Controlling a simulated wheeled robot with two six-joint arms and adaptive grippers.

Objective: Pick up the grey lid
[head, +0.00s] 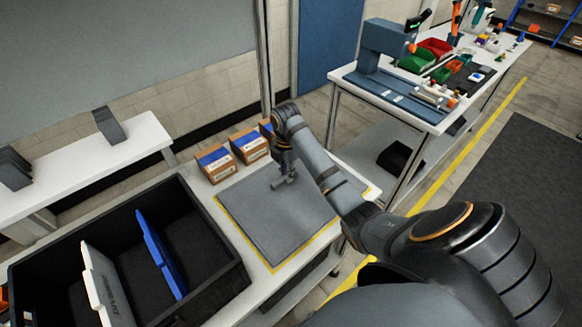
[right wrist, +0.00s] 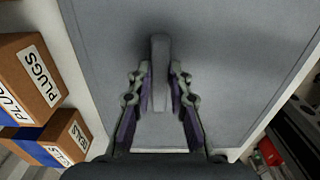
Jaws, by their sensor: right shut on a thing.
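The grey lid (head: 268,216) is a flat square panel lying inside a yellow outline on the white table. It fills much of the right wrist view (right wrist: 235,60). A raised grey bar handle (right wrist: 160,72) stands on it. My right gripper (head: 284,180) reaches down over the lid's upper part. In the right wrist view its two fingers (right wrist: 160,92) are on either side of the handle, shut on it. I cannot tell any gap between the lid and the table. My left gripper is not in view.
A black bin (head: 215,290) holding a blue panel (head: 160,252) and a white panel (head: 103,285) stands left of the lid. Cardboard boxes (head: 248,146) line the table's back edge. A second table (head: 400,108) with a blue press and coloured bins stands behind, to the right.

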